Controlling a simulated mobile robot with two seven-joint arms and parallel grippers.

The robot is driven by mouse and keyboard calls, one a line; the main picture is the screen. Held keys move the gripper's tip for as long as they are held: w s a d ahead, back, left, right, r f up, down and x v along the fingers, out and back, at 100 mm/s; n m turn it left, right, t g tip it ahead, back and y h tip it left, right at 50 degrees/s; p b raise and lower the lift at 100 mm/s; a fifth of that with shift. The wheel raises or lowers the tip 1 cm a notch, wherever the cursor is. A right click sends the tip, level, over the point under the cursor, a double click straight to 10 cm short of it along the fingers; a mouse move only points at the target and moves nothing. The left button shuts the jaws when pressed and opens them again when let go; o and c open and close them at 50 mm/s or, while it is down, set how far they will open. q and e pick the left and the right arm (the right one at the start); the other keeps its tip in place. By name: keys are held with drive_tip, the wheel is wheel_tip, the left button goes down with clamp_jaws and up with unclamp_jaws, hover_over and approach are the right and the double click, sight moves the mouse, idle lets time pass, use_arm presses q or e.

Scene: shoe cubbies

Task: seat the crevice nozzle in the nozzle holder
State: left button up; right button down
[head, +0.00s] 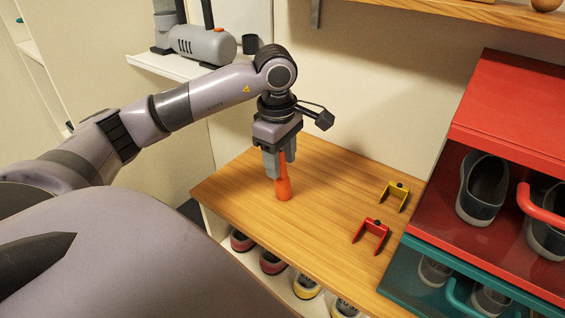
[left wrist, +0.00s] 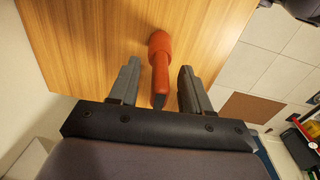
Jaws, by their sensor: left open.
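The orange crevice nozzle (head: 283,190) stands upright on the wooden top, its wider end down. My left gripper (head: 280,168) points down over it, open, with a finger on either side of its upper part. In the left wrist view the nozzle (left wrist: 160,68) lies between the two fingertips (left wrist: 159,72), with a gap on each side. Its narrow dark tip reaches back toward the palm. A dark round cup (head: 251,43), which looks like the nozzle holder, is at the end of the white shelf beside the vacuum. My right gripper is not in view.
A grey vacuum (head: 203,45) sits on the white shelf (head: 170,66) at the back. A yellow bracket (head: 394,195) and a red bracket (head: 371,236) stand on the right of the wooden top (head: 325,195). Red and teal cubbies with shoes stand at right; more shoes sit below.

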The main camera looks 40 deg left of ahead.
use_arm(q)
drive_tip(key=shift+f, duration=0.7)
clamp_jaws()
drive_tip(key=shift+w+r, duration=0.1)
drive_tip(key=shift+r, duration=0.05)
drive_tip(key=shift+r, duration=0.7)
wheel_tip(320, 180, up, 7)
drive_tip(key=shift+r, duration=0.15)
wheel_tip(320, 180, up, 11)
drive_tip(key=p, duration=0.4)
drive_tip(key=shift+p, duration=0.4)
